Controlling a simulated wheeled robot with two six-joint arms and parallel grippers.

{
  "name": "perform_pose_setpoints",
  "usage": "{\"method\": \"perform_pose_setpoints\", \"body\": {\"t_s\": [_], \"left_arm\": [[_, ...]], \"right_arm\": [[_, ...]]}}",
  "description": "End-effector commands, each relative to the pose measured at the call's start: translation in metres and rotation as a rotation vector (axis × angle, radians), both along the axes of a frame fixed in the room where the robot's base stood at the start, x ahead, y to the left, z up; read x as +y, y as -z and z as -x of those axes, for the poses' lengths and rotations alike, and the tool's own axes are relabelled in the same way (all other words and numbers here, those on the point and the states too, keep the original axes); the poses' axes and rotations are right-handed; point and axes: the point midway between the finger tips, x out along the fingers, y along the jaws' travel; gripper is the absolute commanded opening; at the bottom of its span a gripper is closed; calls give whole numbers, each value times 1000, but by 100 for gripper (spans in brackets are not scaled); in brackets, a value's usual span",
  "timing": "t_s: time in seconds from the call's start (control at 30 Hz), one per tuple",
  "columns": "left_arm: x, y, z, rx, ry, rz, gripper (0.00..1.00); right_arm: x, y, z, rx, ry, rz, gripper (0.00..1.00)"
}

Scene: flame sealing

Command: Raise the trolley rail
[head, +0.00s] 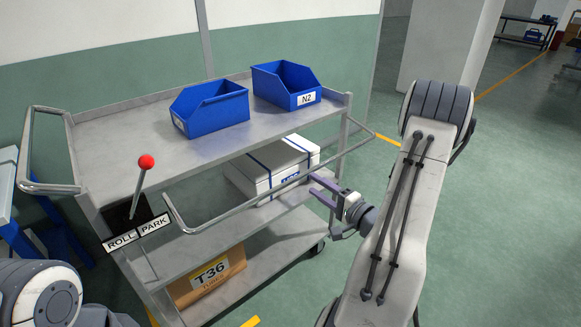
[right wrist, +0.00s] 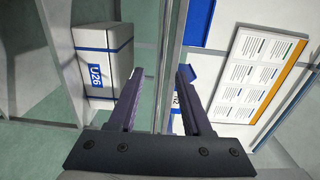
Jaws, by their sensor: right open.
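The grey trolley (head: 110,130) has a thin metal rail (head: 245,204) along its near side in the head view. The rail hangs below the top shelf's edge and passes in front of a white box. My right gripper (head: 314,185) is open at the rail's right half, its fingers pointing at the trolley. In the right wrist view the open fingers (right wrist: 158,85) show with a pale metal bar (right wrist: 173,60) running between them. The fingers do not close on it; whether they touch it I cannot tell. My left gripper is not seen.
A red-knobbed lever (head: 142,175) stands by a ROLL/PARK plate (head: 137,232). Blue bins (head: 212,108) (head: 287,86) sit on top. The white box (head: 272,165) is on the middle shelf, a T36 carton (head: 208,276) on the bottom one. The floor to the right is clear.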

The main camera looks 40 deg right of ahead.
Motion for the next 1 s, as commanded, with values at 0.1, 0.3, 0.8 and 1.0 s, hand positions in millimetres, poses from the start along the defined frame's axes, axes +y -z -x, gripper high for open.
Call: {"method": "perform_pose_setpoints", "body": {"t_s": [0.1, 0.3, 0.8, 1.0], "left_arm": [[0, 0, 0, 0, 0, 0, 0], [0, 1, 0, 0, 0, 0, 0], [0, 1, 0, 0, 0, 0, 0], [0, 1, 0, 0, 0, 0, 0]], "right_arm": [[-2, 0, -14, 0, 3, 2, 49], [-3, 1, -50, 0, 9, 3, 49], [1, 2, -95, 0, 12, 1, 49], [2, 2, -94, 0, 11, 1, 34]]}}
